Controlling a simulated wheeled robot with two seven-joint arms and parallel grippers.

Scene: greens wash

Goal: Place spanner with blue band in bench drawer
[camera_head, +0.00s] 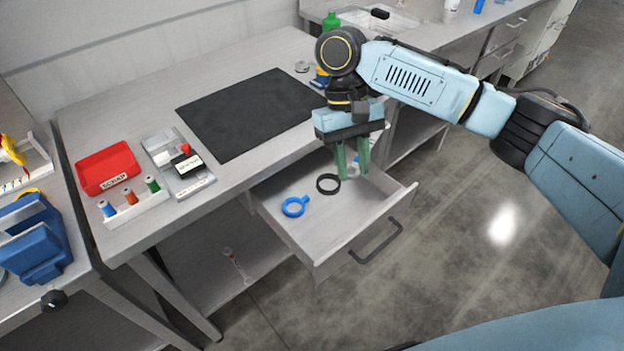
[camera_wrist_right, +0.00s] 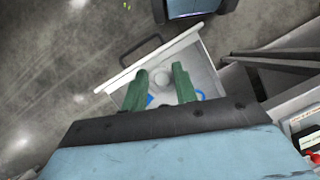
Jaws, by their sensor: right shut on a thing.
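My right gripper (camera_head: 352,172) is over the open bench drawer (camera_head: 335,240), with its green fingers pointing down. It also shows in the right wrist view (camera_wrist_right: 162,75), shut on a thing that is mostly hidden. A grey rounded end, perhaps of the spanner (camera_wrist_right: 161,79), shows between the fingers, with a bit of blue beside the left finger. In the head view the spanner cannot be made out clearly. I cannot tell whether it touches the drawer floor. The drawer, also in the wrist view (camera_wrist_right: 207,66), is pulled out. My left gripper is not in view.
A blue ring with a tab (camera_head: 295,206) and a black ring (camera_head: 328,184) lie in the drawer. The bench holds a black mat (camera_head: 250,112), a red scrap tray (camera_head: 107,167) and a spool rack (camera_head: 134,209).

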